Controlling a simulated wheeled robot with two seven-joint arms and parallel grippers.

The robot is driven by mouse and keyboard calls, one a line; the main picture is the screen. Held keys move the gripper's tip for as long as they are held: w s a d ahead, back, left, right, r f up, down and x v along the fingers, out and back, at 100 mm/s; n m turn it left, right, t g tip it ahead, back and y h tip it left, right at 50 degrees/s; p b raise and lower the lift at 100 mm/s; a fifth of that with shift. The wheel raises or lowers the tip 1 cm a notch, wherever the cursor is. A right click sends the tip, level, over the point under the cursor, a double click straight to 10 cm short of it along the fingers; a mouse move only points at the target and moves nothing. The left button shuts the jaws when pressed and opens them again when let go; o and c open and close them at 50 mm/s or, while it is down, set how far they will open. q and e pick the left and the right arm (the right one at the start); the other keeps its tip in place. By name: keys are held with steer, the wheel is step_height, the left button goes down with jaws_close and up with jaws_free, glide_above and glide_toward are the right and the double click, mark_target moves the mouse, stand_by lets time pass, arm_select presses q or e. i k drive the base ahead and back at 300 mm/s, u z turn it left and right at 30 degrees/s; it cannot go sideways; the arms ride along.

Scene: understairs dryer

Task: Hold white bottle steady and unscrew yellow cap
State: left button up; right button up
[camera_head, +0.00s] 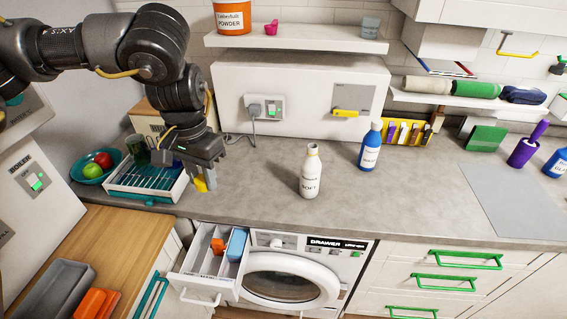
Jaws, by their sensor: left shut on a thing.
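The white bottle (311,175) stands upright on the grey counter near its front edge, with dark lettering on its side. Its narrow neck shows pale at the top, with no yellow cap on it. My left gripper (204,182) is to the left of the bottle, well apart from it, low over the counter beside the teal-and-white rack. It is shut on a small yellow piece, which looks like the yellow cap (200,185); the fingers hide part of it. My right gripper is not in view.
A blue bottle (370,148) stands behind and right of the white one. The teal-and-white rack (146,180) is left of my gripper. Below the counter are an open detergent drawer (212,262) and the washer door (283,284). The counter between gripper and bottle is clear.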

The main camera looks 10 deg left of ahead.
mark_target(311, 165)
steer(key=k, duration=0.4)
steer(key=z, duration=0.75)
steer(key=i, duration=1.25)
steer(key=u, duration=0.15)
